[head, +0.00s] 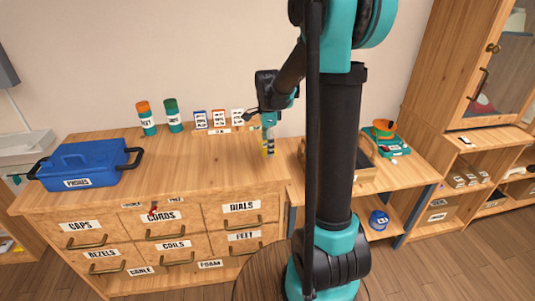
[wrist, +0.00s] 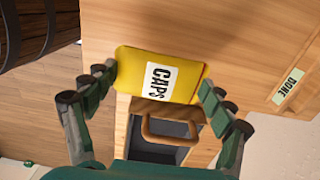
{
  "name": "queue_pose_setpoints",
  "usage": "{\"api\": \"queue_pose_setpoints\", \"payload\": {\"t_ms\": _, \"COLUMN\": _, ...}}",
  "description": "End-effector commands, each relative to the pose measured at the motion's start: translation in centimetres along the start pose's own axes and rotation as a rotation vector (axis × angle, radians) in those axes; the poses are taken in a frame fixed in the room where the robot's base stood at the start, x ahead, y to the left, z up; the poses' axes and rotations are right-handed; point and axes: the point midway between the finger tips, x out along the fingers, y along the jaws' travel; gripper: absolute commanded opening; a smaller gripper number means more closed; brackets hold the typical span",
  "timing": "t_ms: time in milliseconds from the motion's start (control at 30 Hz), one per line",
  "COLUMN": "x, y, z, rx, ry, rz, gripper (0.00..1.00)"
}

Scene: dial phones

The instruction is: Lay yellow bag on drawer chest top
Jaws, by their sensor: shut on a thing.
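The yellow bag (wrist: 188,78), labelled CAPS, is between the fingers of my gripper (wrist: 158,80) in the wrist view. One finger presses on each short side. In the head view my gripper (head: 268,145) points down at the right end of the drawer chest top (head: 200,165), with a small strip of the yellow bag (head: 264,147) showing there. I cannot tell whether the bag touches the wood. The chest has several labelled drawers below its top.
A blue toolbox (head: 80,165) stands at the chest's left end. Orange-capped (head: 146,118) and green-capped (head: 173,115) canisters and small cards (head: 218,118) stand at the back. The middle of the top is clear.

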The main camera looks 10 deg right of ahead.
Motion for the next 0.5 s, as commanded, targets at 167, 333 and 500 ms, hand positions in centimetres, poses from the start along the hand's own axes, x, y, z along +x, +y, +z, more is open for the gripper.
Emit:
{"api": "queue_pose_setpoints", "payload": {"t_ms": 167, "x": 1.8, "y": 0.0, "z": 0.0, "rx": 0.0, "ry": 0.0, "rz": 0.0, "gripper": 0.54}}
{"api": "queue_pose_setpoints", "payload": {"t_ms": 333, "x": 3.8, "y": 0.0, "z": 0.0, "rx": 0.0, "ry": 0.0, "rz": 0.0, "gripper": 0.54}}
{"api": "queue_pose_setpoints", "payload": {"t_ms": 500, "x": 4.0, "y": 0.1, "z": 0.0, "rx": 0.0, "ry": 0.0, "rz": 0.0, "gripper": 0.54}}
